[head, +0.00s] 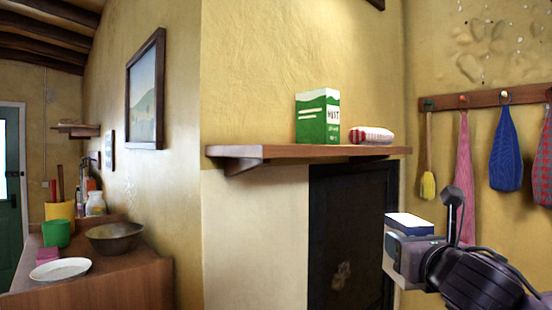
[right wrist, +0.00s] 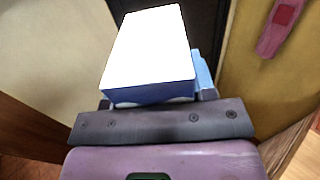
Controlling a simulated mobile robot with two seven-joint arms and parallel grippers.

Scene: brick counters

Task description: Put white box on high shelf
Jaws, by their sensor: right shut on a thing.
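The white box (head: 409,222), with a white top and blue sides, is held in my right gripper (head: 407,240) at the right of the head view. It also shows in the right wrist view (right wrist: 150,50), large in front of the gripper. My right gripper is shut on it. The box is in front of the wall, to the right of and lower than the high wooden shelf (head: 262,152). The shelf carries a green and white carton (head: 318,117) and a red and white packet (head: 371,135). My left gripper is not in view.
Free room shows on the shelf's left part and a little at its right end. A dark door panel (head: 345,240) is below the shelf. A hook rail (head: 480,99) with hanging cloths is at right. A counter (head: 110,290) with bowl (head: 114,238) and plate (head: 60,269) is at left.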

